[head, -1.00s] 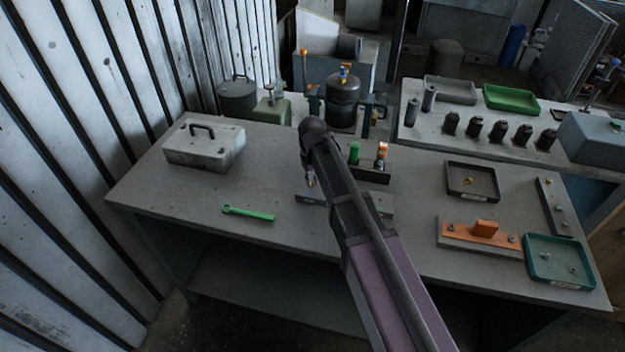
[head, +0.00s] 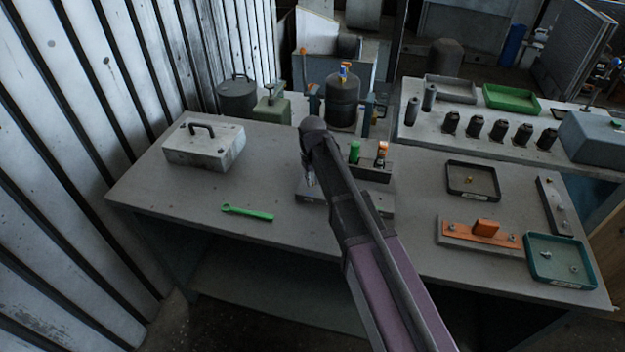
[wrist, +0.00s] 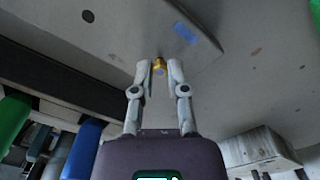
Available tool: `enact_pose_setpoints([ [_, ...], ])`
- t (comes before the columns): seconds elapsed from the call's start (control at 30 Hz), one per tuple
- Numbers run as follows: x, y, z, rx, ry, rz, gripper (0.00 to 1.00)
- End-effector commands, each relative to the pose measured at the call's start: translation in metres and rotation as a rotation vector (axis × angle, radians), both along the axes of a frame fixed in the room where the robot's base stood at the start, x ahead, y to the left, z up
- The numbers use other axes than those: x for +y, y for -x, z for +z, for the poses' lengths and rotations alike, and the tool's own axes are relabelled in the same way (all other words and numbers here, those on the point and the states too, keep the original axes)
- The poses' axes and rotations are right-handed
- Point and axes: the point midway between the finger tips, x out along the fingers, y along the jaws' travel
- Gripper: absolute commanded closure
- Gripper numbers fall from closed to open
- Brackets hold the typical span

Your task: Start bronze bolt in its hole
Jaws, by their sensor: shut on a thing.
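The bronze bolt (wrist: 159,64) is pinched between the fingertips of my gripper (wrist: 158,72) in the wrist view. A grey plate (wrist: 130,35) with a blue mark (wrist: 184,33) lies beyond the bolt. A dark round spot (wrist: 88,16), which looks like a hole, is on the plate, up and left of the bolt. Whether the bolt touches the plate cannot be told. In the head view my gripper (head: 310,180) points down over the left part of the grey plate (head: 312,196). My arm hides much of the plate, and the bolt is too small to make out there.
A holder block (head: 372,172) with green and orange-topped pieces stands just behind the plate. A green wrench (head: 247,213) and a grey metal box (head: 204,145) lie left.

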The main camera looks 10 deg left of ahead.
Motion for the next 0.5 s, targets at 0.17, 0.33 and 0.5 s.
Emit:
enact_pose_setpoints([
  [0.17,0.0002,-0.0002,-0.0005,0.0,0.0,0.0,1.0],
  [0.33,0.0002,-0.0002,-0.0034,0.0,0.0,0.0,1.0],
  [0.5,0.0,0.0001,-0.0032,0.001,0.001,0.0,1.0],
])
